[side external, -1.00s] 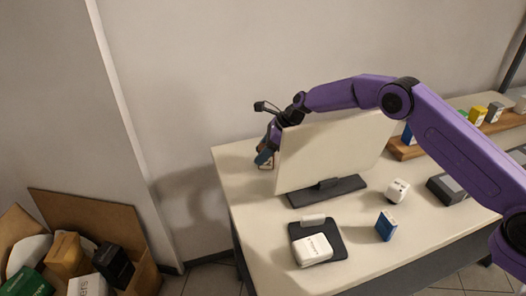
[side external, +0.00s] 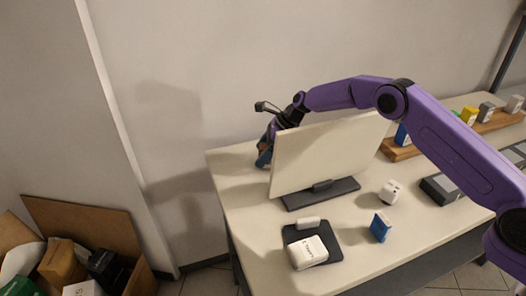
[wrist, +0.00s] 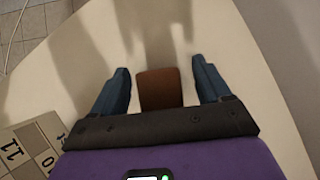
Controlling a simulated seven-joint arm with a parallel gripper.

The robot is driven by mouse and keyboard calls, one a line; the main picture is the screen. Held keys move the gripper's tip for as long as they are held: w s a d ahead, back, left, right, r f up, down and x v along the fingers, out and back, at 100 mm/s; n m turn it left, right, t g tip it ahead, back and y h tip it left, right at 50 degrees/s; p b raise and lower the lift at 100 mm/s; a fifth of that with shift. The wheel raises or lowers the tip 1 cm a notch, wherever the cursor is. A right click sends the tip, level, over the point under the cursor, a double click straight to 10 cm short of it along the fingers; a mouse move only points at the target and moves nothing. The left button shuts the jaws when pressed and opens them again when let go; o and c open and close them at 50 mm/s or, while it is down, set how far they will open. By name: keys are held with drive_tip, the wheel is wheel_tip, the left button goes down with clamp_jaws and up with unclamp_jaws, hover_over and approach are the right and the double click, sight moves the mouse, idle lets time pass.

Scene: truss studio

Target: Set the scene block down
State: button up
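A brown block (wrist: 160,88), which I take to be the scene block, shows between my fingers in the wrist view. My gripper (wrist: 160,66) has two blue fingers, one on each side of the block, with a visible gap on both sides. It is open. I cannot tell exactly how the block rests on the pale surface. In the side view my gripper (side external: 263,158) is low at the far left corner of the table, partly hidden behind the upright panel.
The cream panel (side external: 325,155) on a dark stand (side external: 320,194) rises close beside my gripper. A board with numbers (wrist: 30,145) shows at the wrist view's lower left. The table (side external: 235,185) also bears a white box (side external: 308,252), a blue box (side external: 380,227) and a white cube (side external: 390,192).

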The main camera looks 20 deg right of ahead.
drive_tip(key=v, duration=1.7)
drive_tip(key=shift+r, duration=0.2)
drive_tip(key=shift+d+r, duration=0.1)
drive_tip(key=shift+d, duration=0.05)
drive_tip(key=s+r+n, duration=1.1)
drive_tip(key=s+r, duration=0.1)
drive_tip(key=s, duration=0.1)
drive_tip(key=s+d+f+n+g+h, duration=0.1)
drive_tip(key=s+d+f+n+h, duration=0.15)
drive_tip(key=s+n, duration=0.5)
drive_tip(key=s+d+f+n+g+h, duration=0.1)
drive_tip(key=s+f+n+g, duration=0.2)
drive_tip(key=s, duration=0.8)
drive_tip(key=s+d+f+n+h, duration=0.1)
drive_tip(key=s+d+f+n, duration=0.2)
drive_tip(key=s+d+n, duration=0.2)
drive_tip(key=s+d+f+n+t+h, duration=0.1)
drive_tip(key=s+d+f+n, duration=0.2)
drive_tip(key=s+d+n, duration=0.2)
drive_tip(key=s+n, duration=0.3)
drive_tip(key=s, duration=0.2)
drive_tip(key=shift+s+d+n+t, duration=0.2)
drive_tip(key=shift+s+n+t, duration=0.1)
drive_tip(key=shift+s+n, duration=0.1)
